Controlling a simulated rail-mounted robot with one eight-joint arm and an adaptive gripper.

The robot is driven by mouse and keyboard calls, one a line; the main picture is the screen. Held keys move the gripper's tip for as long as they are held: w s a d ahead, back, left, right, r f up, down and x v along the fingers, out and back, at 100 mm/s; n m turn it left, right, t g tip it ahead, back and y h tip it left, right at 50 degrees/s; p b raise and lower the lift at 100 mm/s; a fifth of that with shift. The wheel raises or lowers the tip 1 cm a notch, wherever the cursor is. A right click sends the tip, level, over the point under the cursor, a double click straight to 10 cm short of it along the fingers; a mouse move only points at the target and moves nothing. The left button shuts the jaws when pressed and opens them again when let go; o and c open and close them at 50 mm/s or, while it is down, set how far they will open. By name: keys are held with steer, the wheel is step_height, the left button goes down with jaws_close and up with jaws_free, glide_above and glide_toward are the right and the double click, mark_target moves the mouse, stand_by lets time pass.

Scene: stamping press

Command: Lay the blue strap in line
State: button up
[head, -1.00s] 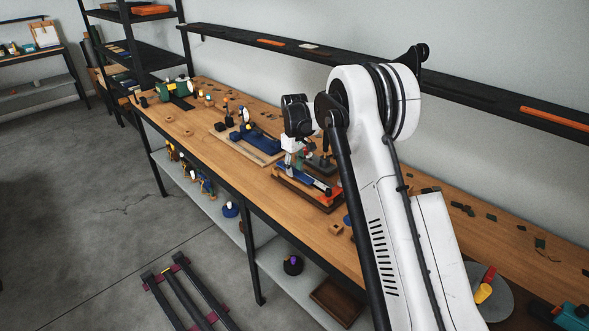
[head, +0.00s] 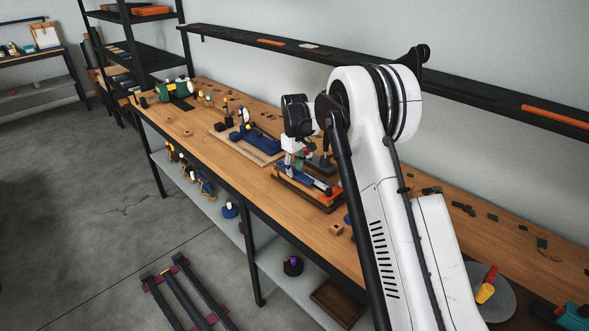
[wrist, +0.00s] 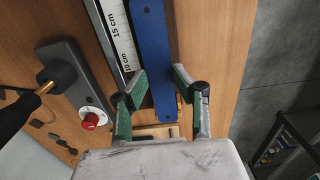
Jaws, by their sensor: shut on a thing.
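The blue strap (wrist: 150,45) is a long flat strip with small holes near its end. In the wrist view it runs from the top edge down between the fingers of my gripper (wrist: 158,84), which is shut on it near that end. The strap lies alongside a white ruler (wrist: 118,38) marked in centimetres, close to parallel with it. In the head view my gripper (head: 292,150) is small and partly dark, over the press fixture (head: 301,193) on the bench. The strap's far end is out of the wrist view.
A grey block with a red button (wrist: 90,121) and a black-handled lever (wrist: 57,76) stand left of the ruler. The wooden bench (head: 295,222) has a front edge close to the fixture. Another fixture with blue parts (head: 250,137) stands further left.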

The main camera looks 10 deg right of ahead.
steer(key=shift+f+b, duration=0.85)
steer(key=shift+f, duration=0.2)
steer(key=o, duration=1)
steer(key=shift+c, duration=0.6)
steer(key=shift+r+p, duration=0.95)
steer(key=shift+r, duration=2.6)
